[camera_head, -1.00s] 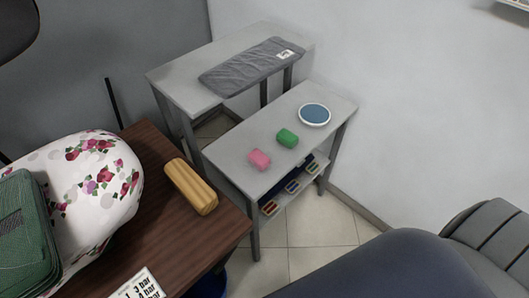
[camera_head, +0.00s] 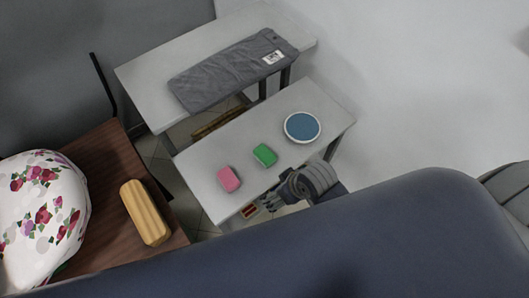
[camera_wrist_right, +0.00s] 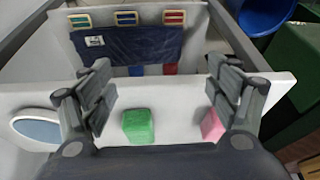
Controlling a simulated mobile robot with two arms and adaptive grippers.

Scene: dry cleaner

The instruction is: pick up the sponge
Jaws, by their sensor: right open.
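A green sponge-like block (camera_head: 264,155) and a pink one (camera_head: 228,179) lie apart on the light grey table (camera_head: 205,165). I cannot tell which one the task's sponge is. My right gripper (camera_head: 267,203) is at the table's near edge, in front of the green block and not touching it. In the right wrist view my right gripper (camera_wrist_right: 160,75) is open and empty, its fingers wide apart. There the green block (camera_wrist_right: 138,126) lies below the gap between the fingers, and the pink block (camera_wrist_right: 212,126) is partly hidden by the right-hand finger. My left gripper is out of view.
A round blue-topped dish (camera_head: 302,127) stands right of the green block. A grey folded cloth (camera_head: 232,72) lies on the higher table behind. A lower shelf holds navy cloth (camera_wrist_right: 125,45) and brushes. A yellow block (camera_head: 145,213) is on the brown table.

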